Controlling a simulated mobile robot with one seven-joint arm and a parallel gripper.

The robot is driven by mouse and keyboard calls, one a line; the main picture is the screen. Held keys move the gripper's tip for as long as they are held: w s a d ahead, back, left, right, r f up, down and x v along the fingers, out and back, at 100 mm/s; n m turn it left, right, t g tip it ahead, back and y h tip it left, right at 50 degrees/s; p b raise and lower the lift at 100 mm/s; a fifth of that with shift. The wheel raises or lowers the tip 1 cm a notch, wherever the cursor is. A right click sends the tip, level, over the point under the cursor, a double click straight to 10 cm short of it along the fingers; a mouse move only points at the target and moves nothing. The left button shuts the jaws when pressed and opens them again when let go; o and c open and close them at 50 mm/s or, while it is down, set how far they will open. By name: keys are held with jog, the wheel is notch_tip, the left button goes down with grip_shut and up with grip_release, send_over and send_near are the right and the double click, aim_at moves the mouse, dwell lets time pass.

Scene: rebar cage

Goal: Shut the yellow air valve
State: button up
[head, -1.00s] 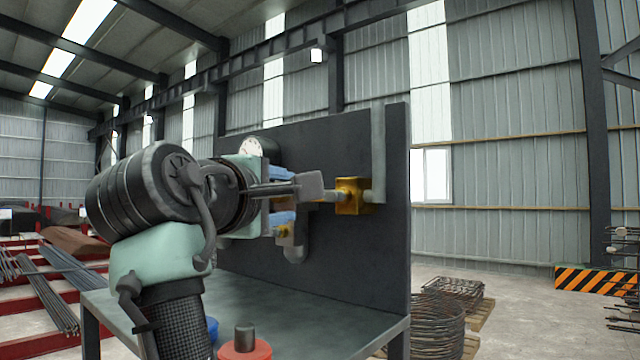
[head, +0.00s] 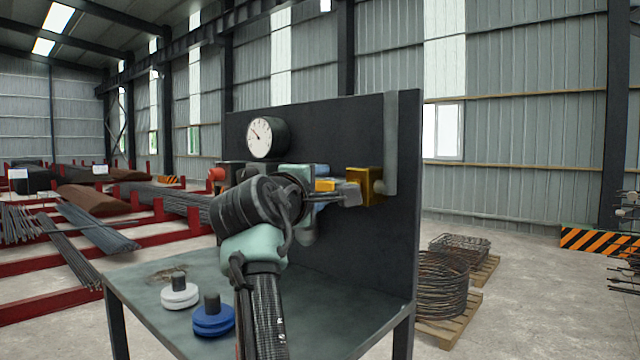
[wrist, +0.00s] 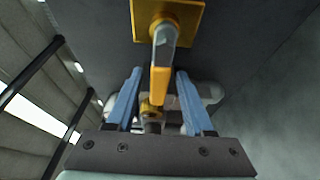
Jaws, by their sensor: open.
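The yellow valve's square body (head: 364,187) sits on the dark upright panel, with its yellow lever (head: 325,185) to the left at my gripper (head: 322,198). In the wrist view the yellow valve body (wrist: 190,14) is at the top, and a grey stem leads down to the yellow lever (wrist: 160,86). My gripper (wrist: 159,74) is open. Its two blue fingers stand either side of the lever's end, with a visible gap on each side. My arm hides part of the pipework in the head view.
A round gauge (head: 262,137) and a red knob (head: 217,174) are on the panel left of the valve. A white-based weight (head: 179,295) and a blue-based one (head: 213,321) stand on the bench (head: 140,280). Wire coils (head: 440,285) lie on a pallet at right.

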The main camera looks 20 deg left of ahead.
grip_shut()
dwell(1.3)
